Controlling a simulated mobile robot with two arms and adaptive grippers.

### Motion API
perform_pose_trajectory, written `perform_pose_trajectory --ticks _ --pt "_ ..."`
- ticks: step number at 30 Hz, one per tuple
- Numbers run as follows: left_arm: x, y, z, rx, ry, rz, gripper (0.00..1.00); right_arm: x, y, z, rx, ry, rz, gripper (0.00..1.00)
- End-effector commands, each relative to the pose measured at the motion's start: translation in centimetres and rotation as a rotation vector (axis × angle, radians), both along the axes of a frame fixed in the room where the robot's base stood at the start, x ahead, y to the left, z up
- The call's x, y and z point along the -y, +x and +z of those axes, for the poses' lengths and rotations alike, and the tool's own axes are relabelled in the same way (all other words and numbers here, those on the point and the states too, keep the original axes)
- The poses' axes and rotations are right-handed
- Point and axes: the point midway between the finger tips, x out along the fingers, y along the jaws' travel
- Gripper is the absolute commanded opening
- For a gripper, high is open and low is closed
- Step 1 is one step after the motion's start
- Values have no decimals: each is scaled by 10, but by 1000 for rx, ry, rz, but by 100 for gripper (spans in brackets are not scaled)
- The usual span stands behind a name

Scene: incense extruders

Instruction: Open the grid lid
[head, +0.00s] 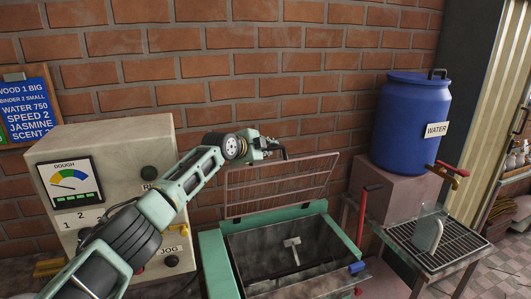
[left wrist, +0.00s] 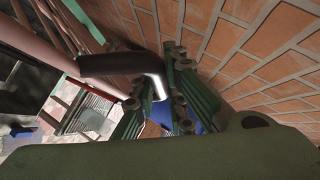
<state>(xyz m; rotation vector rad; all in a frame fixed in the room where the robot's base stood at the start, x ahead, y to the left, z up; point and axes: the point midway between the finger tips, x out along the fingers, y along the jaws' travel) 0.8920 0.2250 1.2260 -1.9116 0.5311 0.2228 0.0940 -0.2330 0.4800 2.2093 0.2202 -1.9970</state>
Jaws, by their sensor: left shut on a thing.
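The grid lid (head: 280,182) is a thin reddish wire frame. It stands raised at the back edge of the green trough machine (head: 213,262), close to the brick wall, and the trough's mouth is uncovered. My left gripper (head: 272,149) is at the lid's upper edge, shut on its dark handle. In the left wrist view, the bent dark handle (left wrist: 125,66) runs in between my left gripper's green fingers (left wrist: 160,108); the exact contact is partly hidden. My right gripper is not in view.
A grey mixing paddle (head: 292,247) stands in the trough. A control box (head: 110,155) with a dough dial is at left, behind my left arm. A red lever (head: 363,212) rises at the trough's right. A blue water barrel (head: 408,120) and a drain grate (head: 455,243) are further right.

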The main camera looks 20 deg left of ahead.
Motion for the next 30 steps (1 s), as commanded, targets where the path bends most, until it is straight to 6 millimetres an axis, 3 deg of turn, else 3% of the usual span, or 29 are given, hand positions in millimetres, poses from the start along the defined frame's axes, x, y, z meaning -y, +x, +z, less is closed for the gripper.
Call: perform_pose_trajectory --ticks 9,10,16,30 --pt "-1 0 -1 -2 4 1 0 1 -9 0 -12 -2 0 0" --pt "-1 0 -1 -2 4 1 13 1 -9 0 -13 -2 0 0" --pt "0 0 -1 -2 2 0 31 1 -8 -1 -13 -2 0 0" --pt "-3 -5 2 0 1 0 31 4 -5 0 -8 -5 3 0"
